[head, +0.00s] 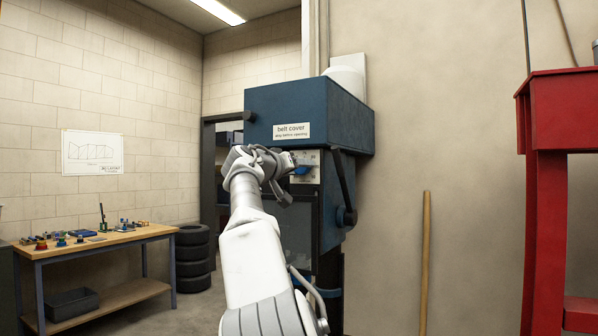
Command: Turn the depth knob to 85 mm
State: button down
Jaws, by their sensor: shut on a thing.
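A blue drill-press-like machine (330,220) stands against the wall, with a "belt cover" label (291,131) on its upper housing. Below the label is a pale panel (308,158) with small markings too small to read.
A black lever (343,182) sticks up at the machine's right side. A workbench (95,240) with small parts stands at left, beside stacked tyres (193,258). A wooden pole (425,262) leans on the wall. A red frame (545,200) stands at right.

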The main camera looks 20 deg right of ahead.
jog(key=shift+m, duration=1.1)
jog(key=shift+c, duration=1.4)
grip_release()
jog(key=b+v, duration=0.7)
jog(key=v, duration=1)
jog(key=shift+a, duration=0.2)
jog(key=shift+s, duration=0.1)
